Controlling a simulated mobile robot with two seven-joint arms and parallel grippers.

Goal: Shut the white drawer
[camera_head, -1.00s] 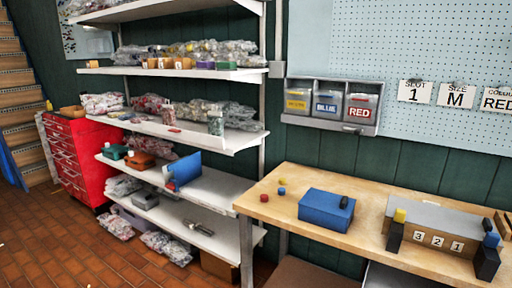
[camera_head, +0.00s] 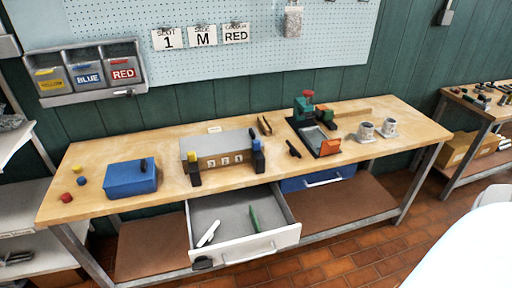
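The white drawer (camera_head: 284,239) hangs under the wooden workbench and is pulled well out toward me. Its bar handle (camera_head: 249,254) runs along the front panel. Inside it lie a white tool-like item (camera_head: 208,233) and a green item (camera_head: 255,219). A small dark object (camera_head: 203,262) shows at the front left corner of the drawer. Neither of my grippers is in view.
The workbench (camera_head: 340,160) carries a blue box (camera_head: 131,178), a numbered block (camera_head: 222,153) and a green-and-red device (camera_head: 307,106). A blue drawer (camera_head: 318,178) sits right of the white one. A white surface (camera_head: 470,255) fills the lower right. Brick floor shows in front.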

